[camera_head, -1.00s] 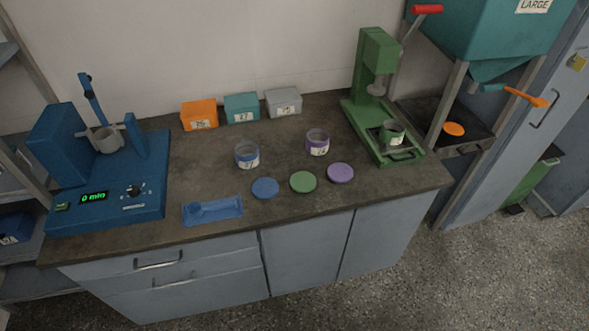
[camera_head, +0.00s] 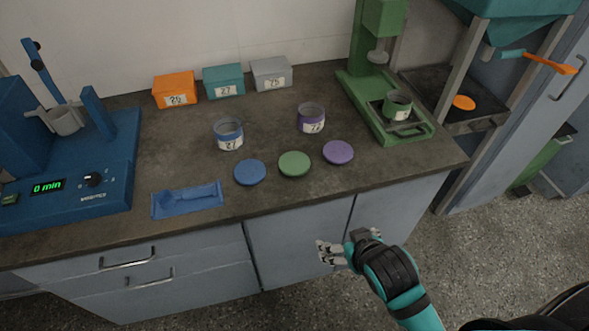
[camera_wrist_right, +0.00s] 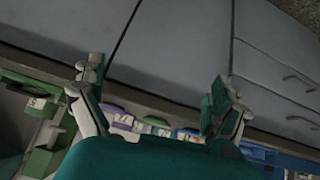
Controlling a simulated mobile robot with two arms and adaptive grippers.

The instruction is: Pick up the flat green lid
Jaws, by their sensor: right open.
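The flat green lid (camera_head: 294,163) lies on the dark countertop near its front edge, between a blue lid (camera_head: 250,172) on the left and a purple lid (camera_head: 338,152) on the right. My right gripper (camera_head: 322,252) is open and empty, in front of the cabinet doors, below and in front of the counter edge. It is apart from the lid. The right wrist view shows its two spread fingers (camera_wrist_right: 158,100) with the cabinet fronts beyond and small, partly hidden items at the counter. My left gripper is not in view.
A blue shaker (camera_head: 70,160) stands at left, a green press (camera_head: 385,90) at right. Three boxes (camera_head: 224,82) line the wall.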

